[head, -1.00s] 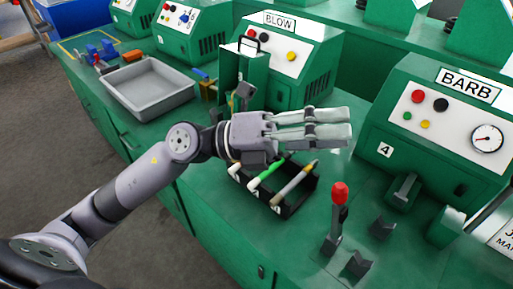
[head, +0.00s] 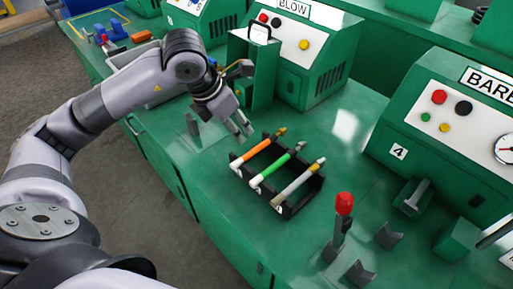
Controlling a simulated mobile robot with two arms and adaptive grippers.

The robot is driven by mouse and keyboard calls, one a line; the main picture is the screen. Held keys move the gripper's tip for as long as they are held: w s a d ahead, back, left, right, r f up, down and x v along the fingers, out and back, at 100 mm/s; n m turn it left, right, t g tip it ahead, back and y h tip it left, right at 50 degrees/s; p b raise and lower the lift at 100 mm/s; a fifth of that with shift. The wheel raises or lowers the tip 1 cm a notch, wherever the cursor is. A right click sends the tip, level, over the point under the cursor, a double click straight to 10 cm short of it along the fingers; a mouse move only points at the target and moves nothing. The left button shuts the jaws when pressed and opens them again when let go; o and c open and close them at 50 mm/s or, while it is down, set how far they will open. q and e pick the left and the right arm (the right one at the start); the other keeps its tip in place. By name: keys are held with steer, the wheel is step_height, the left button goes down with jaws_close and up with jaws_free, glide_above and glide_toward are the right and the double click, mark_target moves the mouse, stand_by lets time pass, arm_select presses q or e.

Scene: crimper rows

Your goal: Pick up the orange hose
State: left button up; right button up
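The orange hose (head: 257,149) lies in the leftmost slot of a small black rack (head: 289,210) on the green bench. It has a white lower end and a brass-coloured tip at its far end. A green hose (head: 271,168) lies in the middle slot and a beige-grey hose (head: 297,184) in the right slot. My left gripper (head: 241,128) is above the bench, just up and left of the orange hose in the head view. Its fingers point down and to the right, apart and empty. My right gripper is out of view.
A red-knobbed lever (head: 344,204) stands right of the rack, near dark V-shaped blocks (head: 389,235). The BLOW machine (head: 300,55) is behind and the BARB machine (head: 450,120) at right. A grey tray (head: 122,62) is partly behind my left arm.

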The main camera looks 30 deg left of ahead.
arm_select(q)
glide_above(255, 149)
steer(key=s+a, duration=0.2)
steer(key=s, duration=0.1)
steer(key=f, duration=0.6)
steer(key=shift+w+d+f+p, duration=0.15)
steer(key=shift+d+f+p, duration=0.05)
steer(key=shift+p, duration=0.15)
steer(key=shift+w+d+f, duration=0.2)
steer(key=shift+w+f, duration=0.05)
steer(key=shift+f, duration=0.2)
steer(key=p+x, duration=0.1)
steer(key=x, duration=0.3)
steer(key=shift+w+d+f, duration=0.1)
steer(key=shift+w+d, duration=0.05)
steer(key=shift+w, duration=0.05)
steer(key=shift+c, duration=0.2)
jaws_close()
